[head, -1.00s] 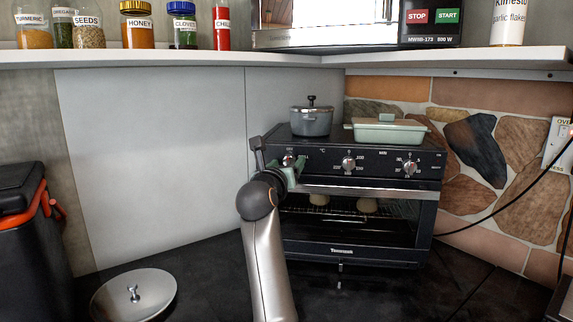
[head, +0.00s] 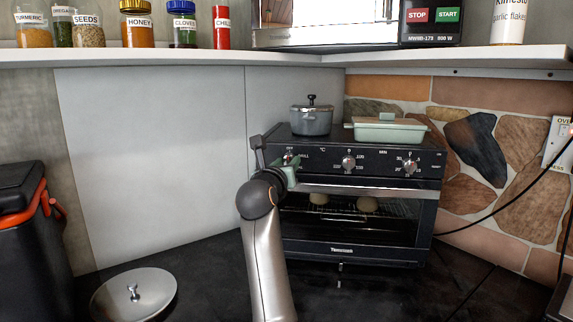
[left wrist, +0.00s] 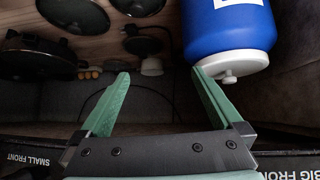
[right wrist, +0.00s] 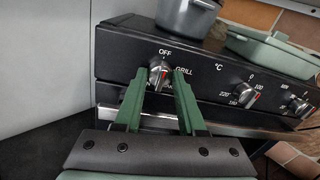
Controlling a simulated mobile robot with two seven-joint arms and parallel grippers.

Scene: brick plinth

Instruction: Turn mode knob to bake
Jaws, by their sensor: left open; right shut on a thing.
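The mode knob (right wrist: 157,76) is the left knob on the toaster oven's black front panel. OFF is printed above it and GRILL to its right; the lettering below is partly covered by a finger. It also shows in the head view (head: 289,160). My right gripper (right wrist: 158,78) is shut on this knob, with one green finger on each side. A small red mark shows on the knob, but its exact setting is hard to read. My left gripper (left wrist: 160,78) is open and empty, away from the oven, with a blue container (left wrist: 228,28) beside its right finger.
A grey pot (head: 311,122) and a pale green lidded dish (head: 388,130) stand on the oven (head: 345,250). Two more knobs, temperature (head: 348,163) and timer (head: 410,167), sit to the right. A shelf (head: 200,57) runs above. A round lid (head: 110,300) lies at the lower left.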

